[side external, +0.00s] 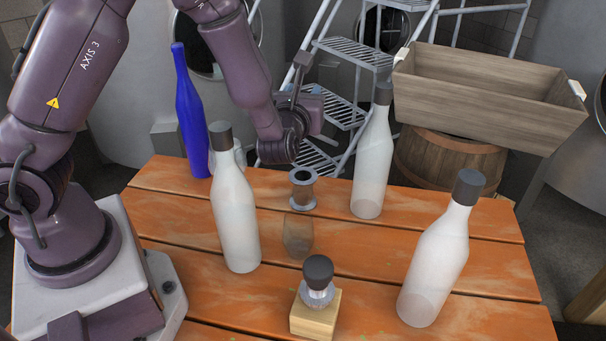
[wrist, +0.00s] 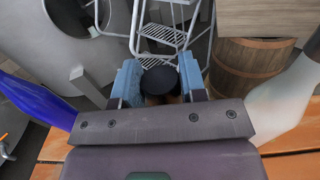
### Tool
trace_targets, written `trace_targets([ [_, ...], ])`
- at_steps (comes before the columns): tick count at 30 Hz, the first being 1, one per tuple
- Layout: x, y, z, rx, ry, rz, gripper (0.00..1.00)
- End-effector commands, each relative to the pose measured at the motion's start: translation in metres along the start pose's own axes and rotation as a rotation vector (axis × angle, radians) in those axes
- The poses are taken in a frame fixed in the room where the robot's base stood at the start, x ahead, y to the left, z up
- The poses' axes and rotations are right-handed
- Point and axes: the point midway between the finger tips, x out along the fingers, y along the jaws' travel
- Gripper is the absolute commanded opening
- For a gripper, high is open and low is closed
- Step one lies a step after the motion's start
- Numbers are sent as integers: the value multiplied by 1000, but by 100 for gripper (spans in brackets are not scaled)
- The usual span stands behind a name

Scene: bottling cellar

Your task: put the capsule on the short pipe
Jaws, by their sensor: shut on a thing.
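The capsule (wrist: 158,55), dark and round-topped with brown below, sits between the blue pads of my gripper (wrist: 160,82) in the wrist view. My gripper (side external: 312,95) is shut on it, above the back of the table in the side view, pointing away towards the steps. The capsule cannot be made out there. The short pipe (side external: 303,192), a flanged metal piece with an open top, stands mid-table, below my gripper and apart from it. A second flanged metal piece (side external: 316,293) on a wooden block (side external: 314,318) has a dark cap on top.
White bottles with dark caps stand left (side external: 237,215), back right (side external: 371,165) and front right (side external: 435,260). A blue bottle (side external: 190,120) is at back left. A see-through brownish piece (side external: 297,238) is by the pipe. A wooden crate (side external: 485,108) is above a barrel (side external: 435,165).

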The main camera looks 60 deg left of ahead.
Motion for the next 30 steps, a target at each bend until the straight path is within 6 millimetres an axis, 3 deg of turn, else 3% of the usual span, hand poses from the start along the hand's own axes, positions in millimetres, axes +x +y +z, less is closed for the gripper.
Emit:
trace_targets([
  [1,0,0,-12,6,2,0,33],
  [8,0,0,-41,2,0,0,33],
  [15,0,-1,-82,2,0,-1,33],
  [30,1,-1,-134,-2,-1,-1,33],
])
